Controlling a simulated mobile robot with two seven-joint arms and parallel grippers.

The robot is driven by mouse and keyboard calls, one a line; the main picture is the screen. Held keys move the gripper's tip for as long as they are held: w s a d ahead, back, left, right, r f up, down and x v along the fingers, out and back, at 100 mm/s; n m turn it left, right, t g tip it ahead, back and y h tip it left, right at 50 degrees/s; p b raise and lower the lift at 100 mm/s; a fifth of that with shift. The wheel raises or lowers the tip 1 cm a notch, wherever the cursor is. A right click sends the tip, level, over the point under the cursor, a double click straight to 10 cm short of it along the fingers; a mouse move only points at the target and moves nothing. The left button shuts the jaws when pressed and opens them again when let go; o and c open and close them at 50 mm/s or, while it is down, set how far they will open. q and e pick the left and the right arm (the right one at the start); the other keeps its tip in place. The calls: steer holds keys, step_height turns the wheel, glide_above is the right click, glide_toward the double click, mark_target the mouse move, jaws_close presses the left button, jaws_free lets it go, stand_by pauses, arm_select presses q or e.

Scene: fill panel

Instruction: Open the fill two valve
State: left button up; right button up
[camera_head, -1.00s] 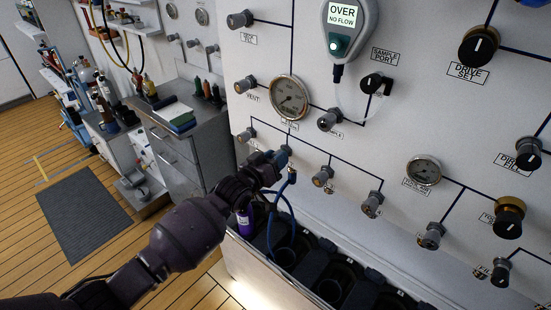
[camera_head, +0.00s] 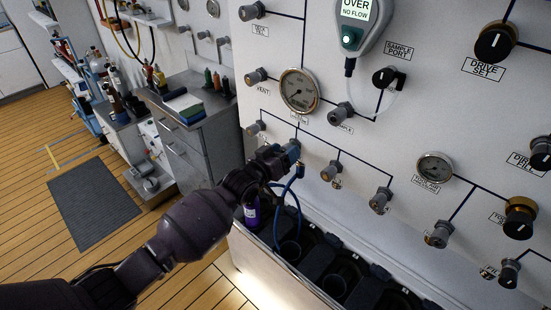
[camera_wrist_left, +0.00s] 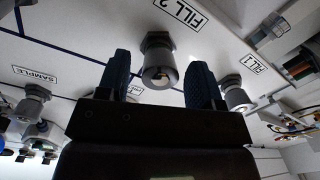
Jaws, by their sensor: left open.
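The fill two valve (camera_wrist_left: 158,62) is a grey knob with a small bright tip, under its "FILL 2" label (camera_wrist_left: 180,13) in the left wrist view. My left gripper (camera_wrist_left: 160,64) is open, with one blue finger on each side of the knob and a visible gap on both sides. How deep the knob sits between the fingers is hard to tell. In the head view my left gripper (camera_head: 292,150) is at the panel's lower pipe row and hides this knob. My right gripper is not in view.
Neighbouring knobs include the fill 1 knob (camera_wrist_left: 234,93) and the sample knob (camera_head: 341,114). A pressure gauge (camera_head: 299,91) is above my gripper. A blue hose (camera_head: 280,205) hangs below it, over dark cylinder slots (camera_head: 335,285) and beside a purple bottle (camera_head: 252,212).

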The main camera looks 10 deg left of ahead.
arm_select(q)
steer(key=b+v, duration=0.1)
steer(key=v, duration=0.9)
steer(key=shift+s+a, duration=0.15)
steer(key=shift+s, duration=0.15)
steer(key=s+a+f+g+y, duration=0.1)
steer(key=s+a+f+y, duration=0.2)
steer(key=s+a+f, duration=0.2)
steer(key=s+a+f+n+g+y+b, duration=0.1)
steer(key=s+a+f+y, duration=0.2)
steer(key=s, duration=0.9)
steer(key=s+a+f+g+y+b, duration=0.1)
steer(key=s+a+f+y, duration=0.3)
steer(key=s+a+f, duration=0.4)
step_height(320, 180, down, 5)
steer(key=shift+s+a+r+n, duration=0.2)
steer(key=shift+s+a+n, duration=0.15)
steer(key=shift+a, duration=0.4)
